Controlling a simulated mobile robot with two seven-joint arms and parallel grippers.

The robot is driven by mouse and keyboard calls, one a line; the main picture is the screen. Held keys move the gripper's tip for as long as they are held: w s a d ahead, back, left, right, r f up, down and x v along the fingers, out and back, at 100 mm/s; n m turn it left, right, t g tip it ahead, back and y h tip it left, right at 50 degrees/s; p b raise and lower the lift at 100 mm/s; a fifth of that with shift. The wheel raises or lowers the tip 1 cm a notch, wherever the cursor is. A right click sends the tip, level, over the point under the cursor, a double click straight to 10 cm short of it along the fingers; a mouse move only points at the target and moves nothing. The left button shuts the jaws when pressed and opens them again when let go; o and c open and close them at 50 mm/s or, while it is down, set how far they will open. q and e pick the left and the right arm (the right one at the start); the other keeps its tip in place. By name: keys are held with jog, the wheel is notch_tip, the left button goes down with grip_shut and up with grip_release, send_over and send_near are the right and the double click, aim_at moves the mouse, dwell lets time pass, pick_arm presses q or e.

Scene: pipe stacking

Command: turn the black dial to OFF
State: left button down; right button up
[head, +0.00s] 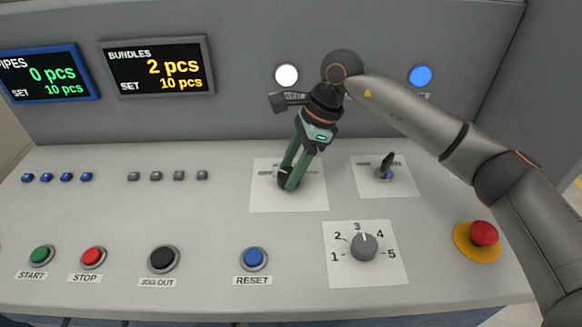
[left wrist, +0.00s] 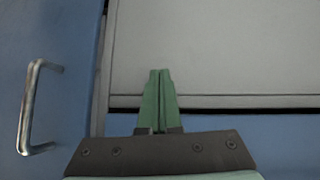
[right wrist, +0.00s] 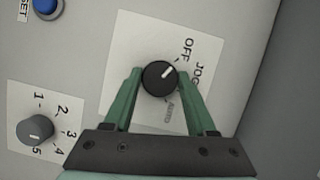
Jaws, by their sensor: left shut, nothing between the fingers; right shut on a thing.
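The black dial (right wrist: 160,78) sits on a white label plate (right wrist: 128,45) in the right wrist view. Its white mark points up and to the right, toward the word OFF (right wrist: 187,50). JOG stands to the right of the dial, and a fainter word lies below it. My right gripper (right wrist: 160,73) is shut on the dial, with one green finger on each side. In the head view the right gripper (head: 287,180) comes down on the plate and mostly hides the dial. My left gripper (left wrist: 160,72) is shut and empty in the left wrist view, away from the dial.
A numbered knob (head: 364,247) is in front of the dial, and a small black switch (head: 385,168) to its right. A red emergency button (head: 483,234) is at far right. The reset button (head: 253,258) is nearer the front. A door handle (left wrist: 32,108) is left of my left gripper.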

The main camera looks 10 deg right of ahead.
jog(key=o, duration=1.4)
jog(key=v, duration=1.2)
jog(key=shift+d+r, duration=0.15)
jog(key=shift+r, duration=0.1)
jog(key=shift+s, duration=0.1)
